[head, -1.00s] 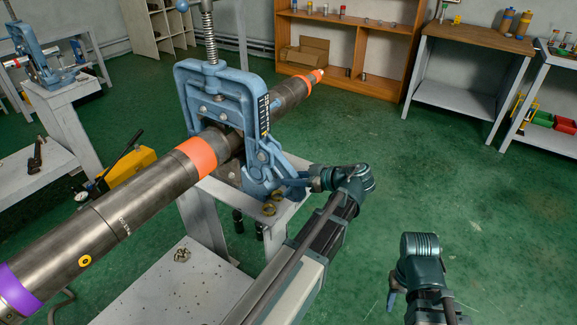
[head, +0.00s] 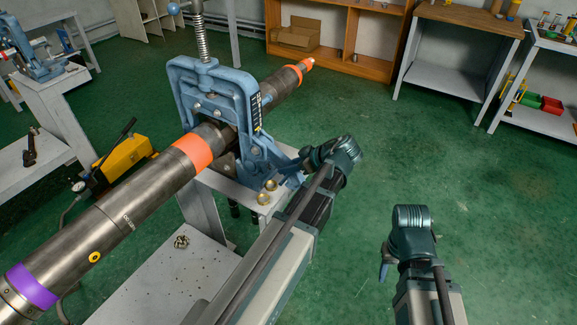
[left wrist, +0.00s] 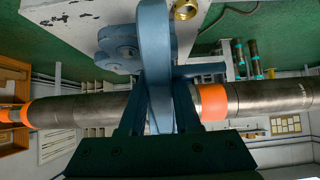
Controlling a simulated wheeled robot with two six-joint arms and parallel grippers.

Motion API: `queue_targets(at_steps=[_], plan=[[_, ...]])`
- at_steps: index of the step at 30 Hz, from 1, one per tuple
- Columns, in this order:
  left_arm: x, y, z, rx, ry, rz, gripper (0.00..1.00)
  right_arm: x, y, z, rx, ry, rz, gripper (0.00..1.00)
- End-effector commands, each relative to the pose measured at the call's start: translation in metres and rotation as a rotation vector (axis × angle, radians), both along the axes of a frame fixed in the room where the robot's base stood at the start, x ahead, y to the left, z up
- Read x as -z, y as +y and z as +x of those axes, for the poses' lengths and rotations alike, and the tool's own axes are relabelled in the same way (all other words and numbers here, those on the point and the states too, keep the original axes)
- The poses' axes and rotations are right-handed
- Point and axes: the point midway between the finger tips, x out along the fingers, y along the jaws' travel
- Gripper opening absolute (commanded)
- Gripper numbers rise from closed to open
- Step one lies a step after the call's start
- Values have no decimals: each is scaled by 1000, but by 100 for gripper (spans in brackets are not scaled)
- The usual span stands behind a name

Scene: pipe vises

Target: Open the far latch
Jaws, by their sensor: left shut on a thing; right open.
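The blue pipe vise (head: 212,82) stands on a white stand, with a grey pipe (head: 140,190) running through it. A blue latch lever (head: 286,176) slants up and outward from the vise's lower right side. My left gripper (head: 305,160) is at the outer end of this lever and shut on it. In the left wrist view the lever (left wrist: 155,65) stands between the two dark fingers (left wrist: 158,135), with the pipe crossing behind. My right gripper (head: 385,268) is open and empty, well right of the vise; its fingers show only in part.
A yellow pump (head: 122,158) is on the left, and a second blue vise (head: 28,55) stands far left.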

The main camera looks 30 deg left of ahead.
Motion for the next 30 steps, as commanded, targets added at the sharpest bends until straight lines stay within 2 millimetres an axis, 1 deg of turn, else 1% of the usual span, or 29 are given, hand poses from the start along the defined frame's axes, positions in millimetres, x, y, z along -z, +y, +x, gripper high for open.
queue_targets(at_steps=[2,3,7,15,19,23,30], plan=[[0,0,0,0,0,-1,0,0,0,0,0,0,0,50],[0,0,0,0,0,-1,38,0,0,0,0,0,0,50],[0,0,0,0,0,0,61,0,0,0,0,0,0,50],[0,0,0,0,0,0,61,0,0,0,0,0,0,50],[-8,-6,0,1,0,0,61,-8,0,0,0,0,0,50],[-25,-24,-2,3,1,0,61,-25,0,0,0,0,0,50],[-60,-65,-4,3,1,0,61,-60,0,0,1,0,0,50]])
